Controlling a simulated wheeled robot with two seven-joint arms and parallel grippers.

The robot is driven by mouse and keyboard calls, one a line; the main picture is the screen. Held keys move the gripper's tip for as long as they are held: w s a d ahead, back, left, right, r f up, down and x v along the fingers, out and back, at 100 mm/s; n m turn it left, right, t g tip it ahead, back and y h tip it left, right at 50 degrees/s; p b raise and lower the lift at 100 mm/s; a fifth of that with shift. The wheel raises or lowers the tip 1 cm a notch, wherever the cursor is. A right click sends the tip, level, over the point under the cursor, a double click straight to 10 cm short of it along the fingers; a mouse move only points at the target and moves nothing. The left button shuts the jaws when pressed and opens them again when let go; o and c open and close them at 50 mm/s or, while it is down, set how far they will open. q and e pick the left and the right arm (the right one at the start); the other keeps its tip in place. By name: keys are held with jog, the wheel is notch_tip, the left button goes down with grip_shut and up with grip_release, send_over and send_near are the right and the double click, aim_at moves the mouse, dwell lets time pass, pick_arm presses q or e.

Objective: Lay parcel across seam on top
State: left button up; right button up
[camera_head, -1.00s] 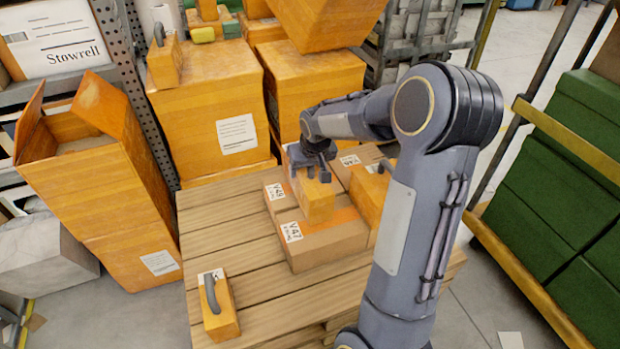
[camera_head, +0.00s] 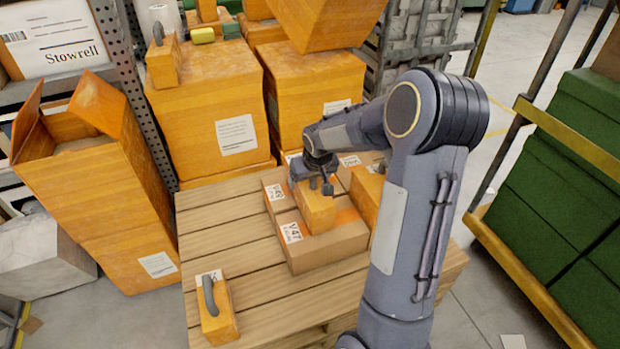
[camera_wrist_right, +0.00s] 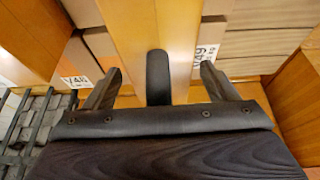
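An orange parcel (camera_head: 318,212) with a dark handle on top rests on the layer of brown cartons, partly over the V47 carton (camera_head: 325,250). My right gripper (camera_head: 321,186) is right over it. In the right wrist view, the open fingers (camera_wrist_right: 157,85) stand on either side of the parcel's black handle (camera_wrist_right: 157,70), with a gap on both sides. The V49 carton (camera_head: 272,196) lies behind and to the left. The seam under the parcel is hidden by it. My left gripper is not in view.
The cartons stand on a wooden pallet (camera_head: 212,225). A second handled orange parcel (camera_head: 218,318) is at its front left, another (camera_head: 368,192) beside the cartons. Large orange boxes (camera_head: 208,105) stand behind; a rack with green boxes (camera_head: 560,190) is at right.

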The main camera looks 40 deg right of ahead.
jog(key=shift+r, duration=0.2)
jog(key=p+v, duration=0.4)
jog(key=v, duration=0.8)
jog(key=s+a+r+y, duration=0.1)
jog(key=s+a, duration=0.5)
jog(key=s, duration=0.1)
jog(key=s+a+n+y, duration=0.1)
jog(key=s+a+y, duration=0.1)
jog(key=s+a, duration=0.4)
jog(key=s+a+r+n+t+y, duration=0.1)
jog(key=s+a+y, duration=0.1)
jog(key=s+a, duration=0.5)
jog(key=shift+s+a+r, duration=0.15)
jog(key=shift+s+r, duration=0.25)
jog(key=shift+s, duration=0.1)
notch_tip(320, 180, up, 21)
jog(key=p, duration=2)
jog(key=shift+f, duration=0.1)
